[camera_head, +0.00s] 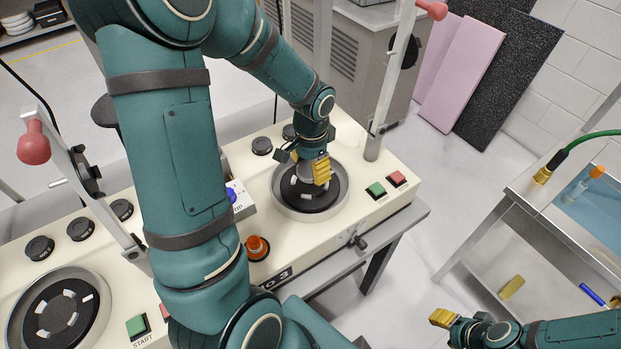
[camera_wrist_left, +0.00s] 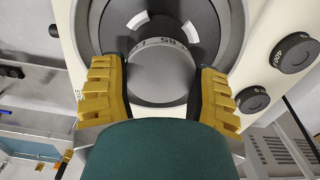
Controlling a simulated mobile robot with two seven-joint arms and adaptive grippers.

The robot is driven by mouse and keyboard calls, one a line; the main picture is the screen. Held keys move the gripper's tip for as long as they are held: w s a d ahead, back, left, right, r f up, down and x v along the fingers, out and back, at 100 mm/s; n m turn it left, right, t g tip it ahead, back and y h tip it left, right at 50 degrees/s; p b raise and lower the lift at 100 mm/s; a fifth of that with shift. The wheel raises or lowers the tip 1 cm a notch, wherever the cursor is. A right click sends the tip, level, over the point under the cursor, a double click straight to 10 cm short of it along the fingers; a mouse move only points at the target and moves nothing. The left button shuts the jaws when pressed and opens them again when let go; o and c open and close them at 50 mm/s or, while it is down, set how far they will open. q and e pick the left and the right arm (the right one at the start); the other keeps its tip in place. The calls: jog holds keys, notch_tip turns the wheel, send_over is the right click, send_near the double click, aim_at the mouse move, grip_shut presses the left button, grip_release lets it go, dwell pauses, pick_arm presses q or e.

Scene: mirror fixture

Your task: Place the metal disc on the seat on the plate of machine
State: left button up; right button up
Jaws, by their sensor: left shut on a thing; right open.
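My left gripper (camera_head: 312,168) is shut on the metal disc, a plain grey round piece (camera_wrist_left: 160,74) between its yellow ribbed fingers. In the head view the disc (camera_head: 305,172) is partly hidden by the fingers. It is over the middle of the black round plate (camera_head: 318,201) of the machine. My right gripper (camera_head: 445,318) is open and empty, low at the right, away from the machine.
The cream machine (camera_head: 395,172) has green (camera_head: 376,189) and red buttons, black knobs and an upright post (camera_head: 392,80) beside the plate. A second similar plate (camera_head: 58,312) is at lower left. A metal cart (camera_head: 530,190) stands at right. Floor between is clear.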

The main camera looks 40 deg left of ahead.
aim_at(311, 168)
pick_arm(q)
jog(key=shift+f+b, duration=0.35)
jog(key=shift+f, duration=1.65)
jog(key=shift+r, duration=0.1)
jog(key=o, duration=1.2)
jog(key=shift+r, duration=0.35)
notch_tip(311, 168, up, 11)
jog(key=shift+r+p, duration=0.15)
jog(key=shift+p, duration=0.95)
